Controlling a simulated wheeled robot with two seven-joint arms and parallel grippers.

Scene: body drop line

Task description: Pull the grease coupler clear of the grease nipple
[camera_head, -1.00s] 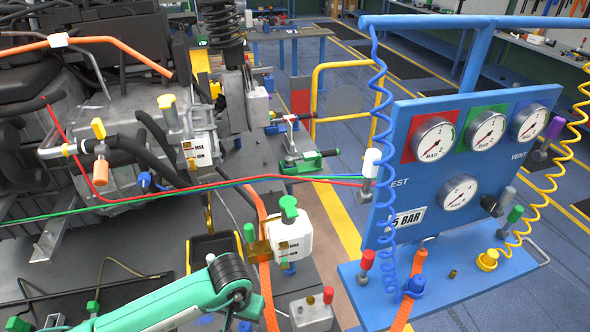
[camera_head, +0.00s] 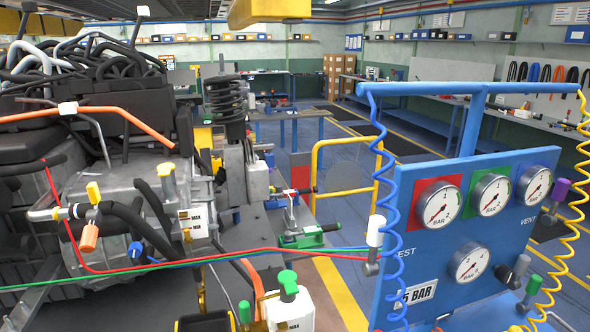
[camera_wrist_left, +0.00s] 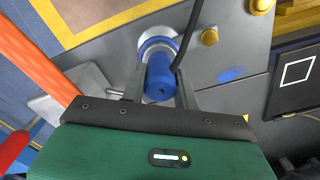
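In the left wrist view a blue cylinder with a black hose behind it, which I take for the grease coupler (camera_wrist_left: 159,82), sits in front of a round pale metal fitting on a grey surface. My left gripper (camera_wrist_left: 161,88) has one finger on each side of the coupler, and both fingers look closed against it. The grease nipple cannot be made out; the coupler hides the middle of the fitting. I cannot tell whether coupler and fitting touch. Neither gripper shows in the head view.
In the head view the blue gauge panel (camera_head: 415,283) stands at right, the engine (camera_head: 110,145) at left, with red, green and blue lines between.

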